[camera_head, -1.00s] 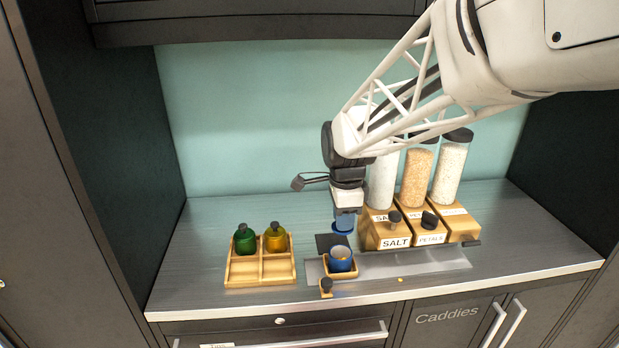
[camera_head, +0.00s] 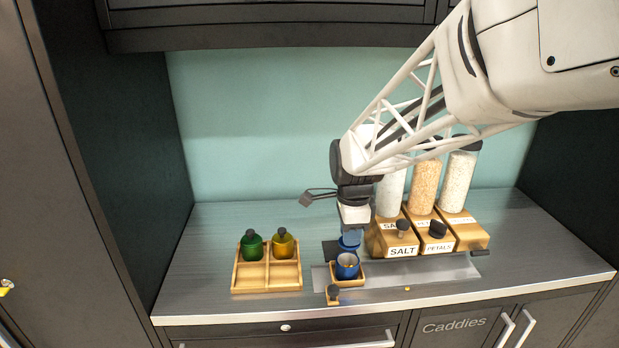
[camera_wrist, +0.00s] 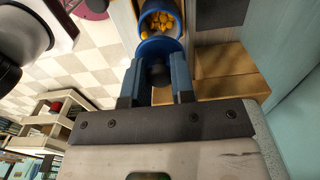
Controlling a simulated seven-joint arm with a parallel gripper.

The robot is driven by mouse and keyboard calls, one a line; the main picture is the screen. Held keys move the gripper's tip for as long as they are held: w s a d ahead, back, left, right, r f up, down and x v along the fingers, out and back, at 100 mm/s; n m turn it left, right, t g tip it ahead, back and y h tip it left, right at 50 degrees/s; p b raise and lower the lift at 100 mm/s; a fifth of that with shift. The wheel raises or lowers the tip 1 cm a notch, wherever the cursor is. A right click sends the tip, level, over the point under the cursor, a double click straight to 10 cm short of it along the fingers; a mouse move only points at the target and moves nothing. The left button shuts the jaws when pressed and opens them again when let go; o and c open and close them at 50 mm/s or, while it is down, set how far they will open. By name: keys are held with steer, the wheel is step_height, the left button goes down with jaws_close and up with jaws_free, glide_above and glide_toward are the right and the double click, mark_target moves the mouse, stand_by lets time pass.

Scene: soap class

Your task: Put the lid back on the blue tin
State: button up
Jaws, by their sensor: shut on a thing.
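The open blue tin (camera_head: 347,270) stands upright in a small wooden holder (camera_head: 360,282) near the counter's front. In the wrist view, orange-yellow bits show inside the tin (camera_wrist: 160,20). My gripper (camera_head: 351,235) is just behind and above the tin. It is shut on the dark knob of the blue lid (camera_head: 348,244). In the wrist view, the fingers of my gripper (camera_wrist: 157,78) flank the knob, and the lid (camera_wrist: 159,46) lies between them and the tin's mouth. Whether the lid touches the rim cannot be told.
Wooden dispensers marked salt (camera_head: 403,250) and petals (camera_head: 440,247) stand close to the right of my gripper. A small dark-topped block (camera_head: 333,294) sits in front of the blue tin.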

steer(key=shift+f, duration=2.05)
steer(key=shift+f, duration=0.2)
stand_by(1.2)
steer(key=o, duration=1.5)
steer(key=shift+c, duration=0.2)
steer(key=shift+r, duration=0.15)
steer(key=shift+r, duration=3.3)
jaws_close()
